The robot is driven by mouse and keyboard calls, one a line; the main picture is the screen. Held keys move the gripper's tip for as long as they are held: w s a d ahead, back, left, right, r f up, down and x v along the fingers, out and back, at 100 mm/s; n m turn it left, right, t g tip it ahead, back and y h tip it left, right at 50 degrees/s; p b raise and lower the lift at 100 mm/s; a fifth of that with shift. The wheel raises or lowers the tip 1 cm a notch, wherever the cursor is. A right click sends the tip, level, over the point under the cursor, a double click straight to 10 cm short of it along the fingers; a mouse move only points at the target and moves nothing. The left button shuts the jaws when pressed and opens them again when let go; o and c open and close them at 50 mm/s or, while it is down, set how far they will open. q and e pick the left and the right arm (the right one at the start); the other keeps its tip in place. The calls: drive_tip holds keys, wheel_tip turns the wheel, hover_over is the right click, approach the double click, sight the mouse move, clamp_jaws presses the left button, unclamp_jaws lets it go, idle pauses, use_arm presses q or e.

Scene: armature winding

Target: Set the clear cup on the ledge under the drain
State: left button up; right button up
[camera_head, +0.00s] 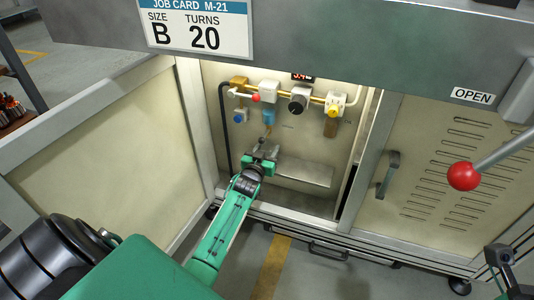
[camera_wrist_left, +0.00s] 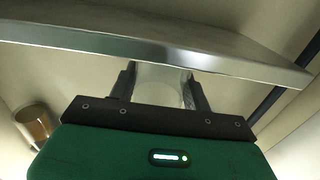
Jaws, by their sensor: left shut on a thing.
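My left gripper (camera_head: 262,153) is inside the open cabinet, in front of the left end of the metal ledge (camera_head: 305,172). In the left wrist view its two fingers (camera_wrist_left: 160,88) are closed on the clear cup (camera_wrist_left: 160,84), a see-through shape between them. The ledge (camera_wrist_left: 150,52) crosses that view right beside the cup; I cannot tell whether they touch. In the head view the cup is too small to make out. The blue filter bowl (camera_head: 268,116) with the drain below it hangs just above the gripper. My right gripper (camera_head: 502,258) shows partly at the lower right edge.
A regulator row with a gauge (camera_head: 299,100) and an amber bowl (camera_head: 331,128) hangs above the ledge; the bowl also shows in the left wrist view (camera_wrist_left: 35,122). A dark hose (camera_head: 226,130) runs down the left. Cabinet doors flank the opening. The ledge's right part is bare.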

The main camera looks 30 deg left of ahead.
idle(0.3)
use_arm(q)
drive_tip(key=shift+f, duration=0.15)
drive_tip(key=o, duration=1)
drive_tip(key=shift+c, duration=0.2)
